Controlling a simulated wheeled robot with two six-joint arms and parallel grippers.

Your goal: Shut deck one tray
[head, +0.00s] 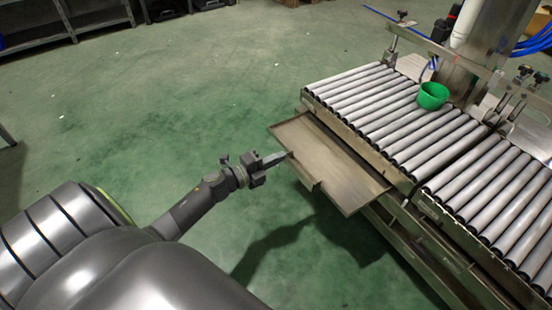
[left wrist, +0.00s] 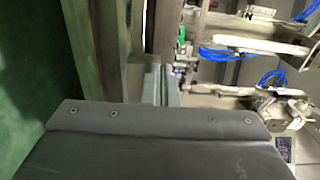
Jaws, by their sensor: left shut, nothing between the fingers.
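The tray (head: 335,160) is a flat metal drawer below the roller deck (head: 400,118). In the head view it sticks out toward the lower left from under the rollers, so it stands open. My left gripper (head: 284,156) is shut and empty, with its fingertips at the tray's outer front edge. I cannot tell whether they touch it. In the left wrist view the gripper's shut fingers (left wrist: 166,85) point ahead, with the dark gripper body filling the lower part. My right gripper is not in view.
A second roller section (head: 500,205) continues at the right. A metal post (head: 480,50) rises behind the deck. Grey shelving (head: 65,25) stands at the upper left. The green floor (head: 200,100) left of the tray is clear.

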